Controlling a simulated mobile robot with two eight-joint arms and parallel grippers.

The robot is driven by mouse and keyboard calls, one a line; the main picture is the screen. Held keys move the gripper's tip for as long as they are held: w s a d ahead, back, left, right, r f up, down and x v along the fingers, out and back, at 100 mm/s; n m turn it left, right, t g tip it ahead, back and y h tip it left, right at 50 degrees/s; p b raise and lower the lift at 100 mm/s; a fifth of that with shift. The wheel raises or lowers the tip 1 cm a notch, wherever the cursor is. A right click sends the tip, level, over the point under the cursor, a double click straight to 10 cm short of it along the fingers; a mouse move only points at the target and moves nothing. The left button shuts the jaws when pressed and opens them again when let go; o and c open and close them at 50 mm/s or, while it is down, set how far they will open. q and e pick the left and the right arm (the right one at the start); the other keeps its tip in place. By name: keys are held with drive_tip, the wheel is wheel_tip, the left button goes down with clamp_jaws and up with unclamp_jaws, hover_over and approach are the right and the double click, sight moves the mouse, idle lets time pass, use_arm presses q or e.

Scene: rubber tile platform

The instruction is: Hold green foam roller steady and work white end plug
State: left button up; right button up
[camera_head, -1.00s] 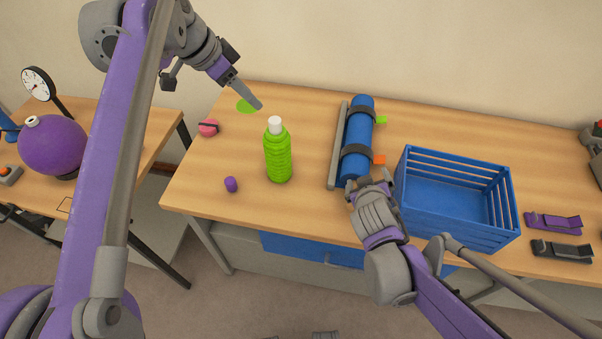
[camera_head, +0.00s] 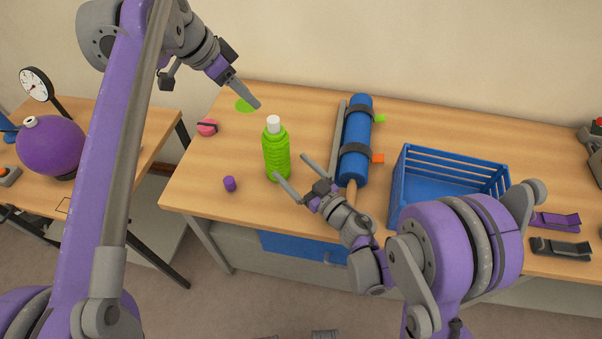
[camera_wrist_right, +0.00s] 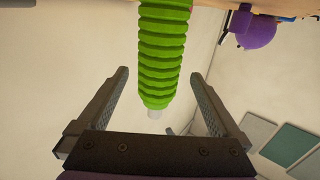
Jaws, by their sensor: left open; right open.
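The green foam roller (camera_head: 277,158) stands upright on the wooden workbench, with the white end plug (camera_head: 273,123) in its top. My right gripper (camera_head: 290,167) is open beside the roller's lower right side, its fingers pointing at it. In the right wrist view the ribbed roller (camera_wrist_right: 162,50) appears upside down in line with the gap between my open fingers (camera_wrist_right: 160,75), and the plug (camera_wrist_right: 155,113) is at its lower end. Nothing is gripped there. My left gripper (camera_head: 258,105) is open, seen nearly edge-on, up and left of the plug and apart from it.
A blue roller (camera_head: 356,135) lies strapped in a holder right of the green one. A blue slatted crate (camera_head: 440,160) stands further right. A purple plug (camera_head: 229,184) and a pink round piece (camera_head: 207,127) lie left.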

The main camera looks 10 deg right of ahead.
sight(275, 151)
drive_tip(key=x, duration=0.8)
drive_tip(key=shift+w+a, duration=0.15)
drive_tip(key=shift+w, duration=0.05)
drive_tip(key=c, duration=1.3)
use_arm(q)
drive_tip(key=shift+o, duration=0.2)
